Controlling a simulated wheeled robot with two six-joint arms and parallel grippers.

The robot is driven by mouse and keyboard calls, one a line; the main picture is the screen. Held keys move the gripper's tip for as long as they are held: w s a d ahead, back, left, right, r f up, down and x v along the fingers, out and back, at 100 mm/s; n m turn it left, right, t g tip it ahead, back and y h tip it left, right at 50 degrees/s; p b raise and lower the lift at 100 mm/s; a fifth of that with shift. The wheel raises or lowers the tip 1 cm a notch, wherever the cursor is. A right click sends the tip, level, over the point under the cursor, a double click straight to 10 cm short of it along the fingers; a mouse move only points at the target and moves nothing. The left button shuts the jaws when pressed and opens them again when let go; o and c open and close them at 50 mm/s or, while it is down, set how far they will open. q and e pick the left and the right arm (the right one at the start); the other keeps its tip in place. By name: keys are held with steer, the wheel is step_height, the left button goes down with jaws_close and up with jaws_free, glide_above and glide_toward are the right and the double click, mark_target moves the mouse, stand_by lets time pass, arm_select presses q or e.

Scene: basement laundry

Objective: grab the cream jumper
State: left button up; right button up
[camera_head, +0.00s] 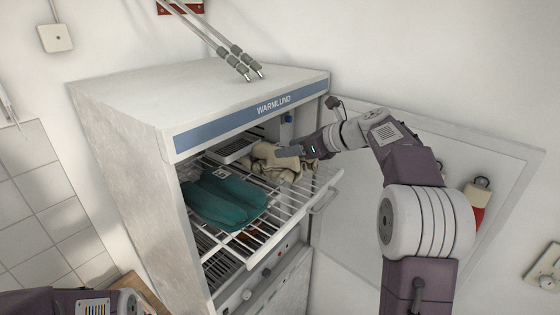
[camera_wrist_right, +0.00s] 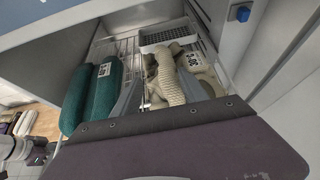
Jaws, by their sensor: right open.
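The cream jumper (camera_head: 268,160) lies bunched on the pulled-out wire rack (camera_head: 300,197) of the drying cabinet, at the right of the rack. My right gripper (camera_head: 290,152) reaches in from the right and is at the jumper's upper right side. In the right wrist view its two grey fingers stand apart, with folds of the cream jumper (camera_wrist_right: 168,82) between them. I cannot tell whether the fingers touch the cloth. A tag with dark print shows by the jumper's right side in that view. Only part of my left arm shows at the lower left; its gripper is out of view.
A folded teal garment (camera_head: 225,198) with a tag lies on the same rack, left of the jumper. A grey perforated tray (camera_head: 235,150) is behind them. The cabinet (camera_head: 140,130) has side walls and a top close around the rack. Its open door (camera_head: 350,220) is at the right.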

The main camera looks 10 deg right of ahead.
mark_target(276, 147)
steer(key=x, duration=0.2)
steer(key=p+x, duration=0.1)
steer(key=x, duration=0.1)
steer(key=p+x, duration=0.1)
steer(key=x, duration=0.1)
steer(key=shift+w+d, duration=0.2)
steer(key=shift+w, duration=0.35)
steer(key=shift+s+a, duration=0.1)
steer(key=shift+a, duration=0.05)
steer(key=shift+s, duration=0.3)
steer(key=shift+w+f, duration=0.15)
steer(key=shift+w, duration=0.2)
jaws_close()
arm_select(q)
steer(key=shift+w+r, duration=0.65)
steer(key=shift+r, duration=0.2)
arm_select(e)
steer(key=shift+s, duration=0.1)
